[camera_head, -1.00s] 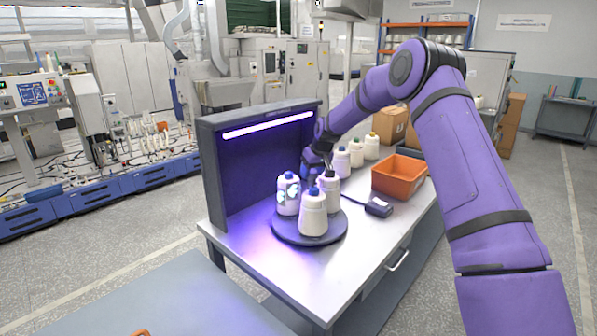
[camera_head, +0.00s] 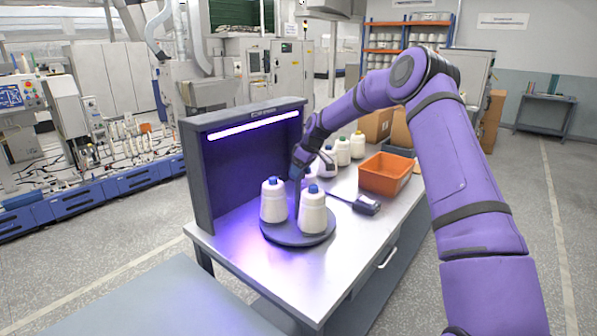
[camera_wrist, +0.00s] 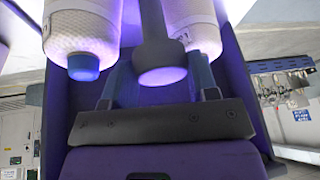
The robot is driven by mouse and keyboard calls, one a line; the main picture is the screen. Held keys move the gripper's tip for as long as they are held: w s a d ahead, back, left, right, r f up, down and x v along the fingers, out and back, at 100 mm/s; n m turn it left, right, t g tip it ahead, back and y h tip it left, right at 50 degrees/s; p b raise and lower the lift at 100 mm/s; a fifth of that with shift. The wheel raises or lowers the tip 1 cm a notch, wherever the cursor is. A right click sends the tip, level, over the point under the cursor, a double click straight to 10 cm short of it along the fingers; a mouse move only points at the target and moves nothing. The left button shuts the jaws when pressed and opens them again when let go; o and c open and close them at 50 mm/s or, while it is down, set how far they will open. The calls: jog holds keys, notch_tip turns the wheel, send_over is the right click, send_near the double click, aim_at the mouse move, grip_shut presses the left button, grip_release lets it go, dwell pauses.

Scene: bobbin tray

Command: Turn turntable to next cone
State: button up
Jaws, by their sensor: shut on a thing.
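The dark round turntable (camera_head: 290,238) stands on the metal table under the purple-lit hood. Two white cones with blue tops show on it: a left cone (camera_head: 273,203) and a front right cone (camera_head: 312,213). Both are upright. In the wrist view two cones hang from the top, a left one (camera_wrist: 82,30) with its blue tip (camera_wrist: 83,67) and a right one (camera_wrist: 193,25). My gripper (camera_head: 297,172) is at the turntable's far side, partly hidden by the cones. It is shut on the dark knob (camera_wrist: 160,72), which lies between the fingers in the wrist view.
A dark hood (camera_head: 245,165) with a bright strip lamp walls the table's left side. Behind the gripper stand several white cones (camera_head: 343,152). An orange bin (camera_head: 385,174) and a dark handheld device (camera_head: 367,204) lie to the right. The table's front (camera_head: 290,285) is clear.

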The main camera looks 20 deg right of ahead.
jog(key=shift+w+n+g+y, duration=0.2)
jog(key=shift+n+g, duration=0.45)
jog(key=shift+n, duration=1.15)
jog(key=shift+s+n+g+y, duration=0.1)
jog(key=shift+n+g+y, duration=0.4)
jog(key=shift+n, duration=1.3)
jog(key=shift+w+f+n+g+h, duration=0.15)
jog(key=shift+n+g, duration=0.35)
jog(key=shift+n, duration=0.45)
jog(key=shift+s+r+n+g+h, duration=0.15)
jog(key=shift+n+g, duration=0.3)
jog(key=shift+n, duration=0.5)
jog(key=shift+w+n+g, duration=0.1)
jog(key=shift+n+g, duration=0.3)
jog(key=shift+n, duration=0.9)
jog(key=shift+n+g+h, duration=0.3)
jog(key=shift+n, duration=0.3)
jog(key=o, duration=1.3)
